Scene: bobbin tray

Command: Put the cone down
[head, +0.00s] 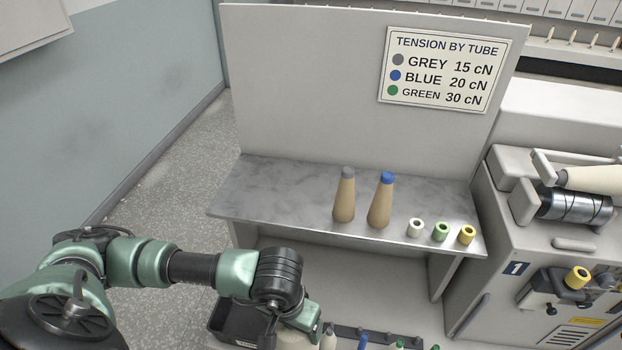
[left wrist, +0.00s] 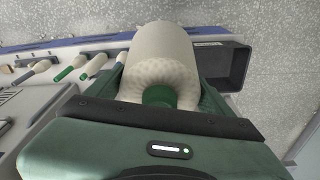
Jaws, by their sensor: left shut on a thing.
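In the left wrist view my left gripper (left wrist: 160,92) is shut on a large cream cone (left wrist: 162,50) with a green tube end. The cone lies between the two green fingers. On the shelf stand a tan cone with a grey tip (head: 344,198) and a tan cone with a blue tip (head: 380,203), both upright. My right gripper is not in view.
Small white (head: 415,228), green (head: 441,232) and yellow (head: 466,235) spools stand right of the cones. The shelf's left part is bare. A sign (head: 445,70) lists tensions by tube colour. A dark bin (left wrist: 225,66) and several coloured-tip bobbins (left wrist: 70,70) are near the gripper.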

